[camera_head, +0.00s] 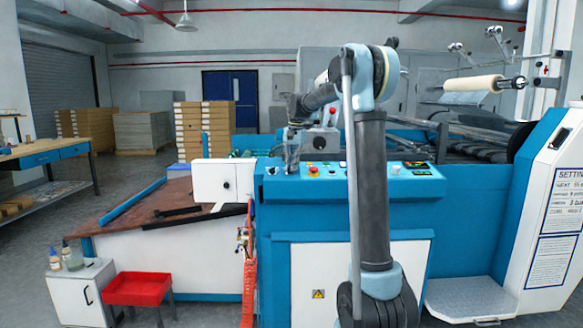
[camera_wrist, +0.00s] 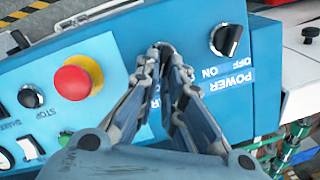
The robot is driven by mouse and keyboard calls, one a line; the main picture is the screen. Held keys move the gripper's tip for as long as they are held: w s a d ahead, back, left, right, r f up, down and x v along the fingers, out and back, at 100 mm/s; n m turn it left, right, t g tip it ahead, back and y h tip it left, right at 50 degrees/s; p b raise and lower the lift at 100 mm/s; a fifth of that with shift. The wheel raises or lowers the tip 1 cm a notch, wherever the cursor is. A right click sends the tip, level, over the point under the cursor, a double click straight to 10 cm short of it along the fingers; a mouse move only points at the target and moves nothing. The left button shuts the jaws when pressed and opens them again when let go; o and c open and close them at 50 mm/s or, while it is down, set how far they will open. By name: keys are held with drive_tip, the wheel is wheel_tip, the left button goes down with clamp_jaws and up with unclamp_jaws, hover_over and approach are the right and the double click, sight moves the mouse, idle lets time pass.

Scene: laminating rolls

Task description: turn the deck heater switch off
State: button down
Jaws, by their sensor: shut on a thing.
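My gripper (camera_wrist: 163,56) points at the blue control panel (camera_wrist: 115,45) in the wrist view. Its two fingertips are closed together on a small dark knob, apparently the deck heater switch (camera_wrist: 164,47), mostly hidden between them. The blue label beside it is largely covered by the fingers, so neither its wording nor the knob's setting can be read. In the head view my gripper (camera_head: 291,165) reaches down to the left end of the panel top; the switch is too small to make out there.
A black power knob (camera_wrist: 228,40) with OFF and ON marks sits close to the right of my fingers. A red mushroom button (camera_wrist: 73,80) and a black stop button (camera_wrist: 31,96) lie to the left. In the head view a white box (camera_head: 222,181) stands left of the panel.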

drive_tip(key=shift+f, duration=0.1)
drive_tip(key=n, duration=0.3)
drive_tip(key=a+n+h, duration=0.1)
drive_tip(key=n, duration=0.5)
drive_tip(key=n+h, duration=0.1)
drive_tip(key=n, duration=0.1)
drive_tip(key=shift+a, duration=0.35)
drive_tip(key=shift+s+n, duration=0.1)
drive_tip(key=shift+n, duration=0.3)
drive_tip(key=c, duration=1.7)
unclamp_jaws()
drive_tip(key=r, duration=0.8)
drive_tip(key=a+r, duration=0.1)
drive_tip(key=r, duration=0.2)
drive_tip(key=shift+s+a+r, duration=0.1)
drive_tip(key=shift+s+r, duration=0.05)
drive_tip(key=shift+r, duration=0.25)
